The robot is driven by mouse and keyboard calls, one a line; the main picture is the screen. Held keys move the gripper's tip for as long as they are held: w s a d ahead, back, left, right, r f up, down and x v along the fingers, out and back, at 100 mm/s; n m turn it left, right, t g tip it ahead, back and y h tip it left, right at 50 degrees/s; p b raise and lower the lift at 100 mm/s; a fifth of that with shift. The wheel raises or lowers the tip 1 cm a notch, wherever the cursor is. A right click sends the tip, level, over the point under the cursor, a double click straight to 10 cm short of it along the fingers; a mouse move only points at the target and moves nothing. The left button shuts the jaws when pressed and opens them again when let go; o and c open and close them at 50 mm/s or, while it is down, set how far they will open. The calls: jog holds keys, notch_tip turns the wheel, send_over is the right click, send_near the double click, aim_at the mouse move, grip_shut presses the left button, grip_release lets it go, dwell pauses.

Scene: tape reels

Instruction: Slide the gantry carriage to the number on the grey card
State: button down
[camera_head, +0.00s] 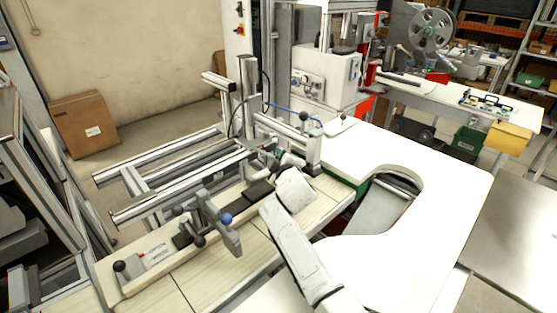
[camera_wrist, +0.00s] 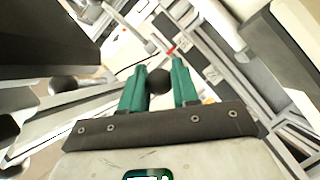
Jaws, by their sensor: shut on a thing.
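My gripper (camera_wrist: 159,70) has green fingers closed around a black ball knob (camera_wrist: 158,84) in the wrist view. In the head view my gripper's pale body (camera_head: 294,190) is over the far end of the wooden bench rail, and its fingertips are mostly hidden there. Beside it is the grey metal gantry frame (camera_head: 160,208), with an upright post (camera_head: 249,88). I cannot tell which part is the carriage. A light plate with small print (camera_head: 156,254) lies at the near left of the bench; its text is unreadable.
A clamp-like grey fixture with a blue ball (camera_head: 226,219) stands on the bench left of my gripper. More ball-ended levers (camera_head: 304,116) stand beyond it. A white table with a cutout (camera_head: 440,190) is at right. A cardboard box (camera_head: 84,124) sits on the floor.

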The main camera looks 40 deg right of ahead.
jog(key=shift+a, duration=0.2)
jog(key=c, duration=0.9)
grip_release()
jog(key=p+v, duration=0.5)
jog(key=v, duration=0.6)
jog(key=shift+p, duration=0.35)
